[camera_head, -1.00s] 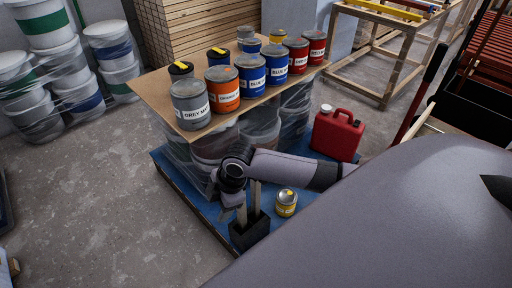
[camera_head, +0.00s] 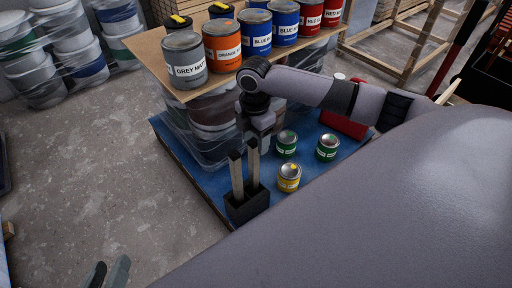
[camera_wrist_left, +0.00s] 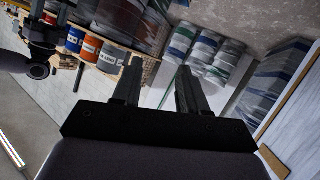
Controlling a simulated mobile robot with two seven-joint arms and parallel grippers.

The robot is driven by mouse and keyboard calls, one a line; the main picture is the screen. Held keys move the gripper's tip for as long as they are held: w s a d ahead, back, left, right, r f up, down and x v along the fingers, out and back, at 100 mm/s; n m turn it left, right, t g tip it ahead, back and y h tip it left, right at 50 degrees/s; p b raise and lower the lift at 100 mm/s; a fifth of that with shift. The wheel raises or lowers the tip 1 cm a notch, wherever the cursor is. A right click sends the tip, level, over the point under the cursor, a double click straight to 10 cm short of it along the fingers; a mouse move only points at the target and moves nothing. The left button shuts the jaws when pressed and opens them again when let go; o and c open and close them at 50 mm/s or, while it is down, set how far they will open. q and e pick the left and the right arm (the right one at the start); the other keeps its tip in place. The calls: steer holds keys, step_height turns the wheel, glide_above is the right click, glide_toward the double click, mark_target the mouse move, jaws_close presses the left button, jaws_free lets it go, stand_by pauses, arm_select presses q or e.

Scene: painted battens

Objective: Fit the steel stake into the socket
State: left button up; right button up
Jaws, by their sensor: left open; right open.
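I cannot tell whether either bar is the steel stake, or whether the box is the socket. My left gripper (camera_head: 107,272) is at the bottom left of the head view, away from the box. In the left wrist view (camera_wrist_left: 159,66) its two dark fingers are apart with nothing between them.
Two small green tins (camera_head: 287,143) (camera_head: 327,147) and a yellow tin (camera_head: 289,178) stand right of the box. A board (camera_head: 165,75) with several paint cans lies behind, above wrapped buckets. A red canister (camera_head: 345,122) is partly hidden by my right arm. Bare floor (camera_head: 95,170) lies left.

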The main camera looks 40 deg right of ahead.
mark_target(254, 152)
steer(key=f+b, duration=0.1)
steer(key=f, duration=0.1)
steer(key=f+b, duration=0.1)
steer(key=f, duration=0.1)
steer(key=f+b, duration=0.1)
steer(key=f, duration=0.1)
steer(key=shift+w+a+f, duration=0.1)
steer(key=shift+w+f, duration=0.05)
steer(key=shift+w, duration=0.1)
jaws_close()
